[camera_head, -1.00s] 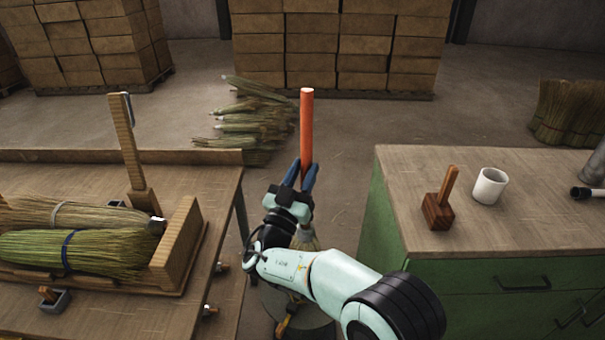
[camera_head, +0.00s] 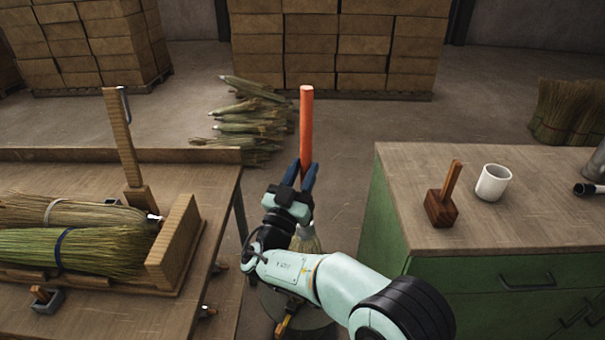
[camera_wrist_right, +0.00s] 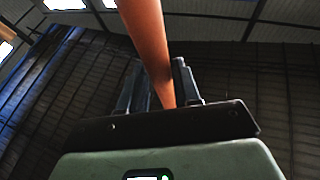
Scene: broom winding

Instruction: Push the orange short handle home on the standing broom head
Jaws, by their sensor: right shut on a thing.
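The orange short handle (camera_head: 306,125) stands upright in the middle of the head view. My right gripper (camera_head: 302,178) is shut on its lower part, with the blue fingers on either side. In the right wrist view the handle (camera_wrist_right: 148,40) runs up and away between the fingers (camera_wrist_right: 157,85). The broom head (camera_head: 306,240) shows as a small patch of straw below the gripper. My right gripper and arm hide most of it, and hide where the handle meets it. My left gripper is in neither view.
A wooden bench (camera_head: 225,205) at left holds straw bundles (camera_head: 75,252) in a wooden cradle. A green cabinet (camera_head: 470,270) at right carries a wooden mallet (camera_head: 442,205) and a white mug (camera_head: 492,183). Straw brooms (camera_head: 245,120) lie on the floor behind the handle.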

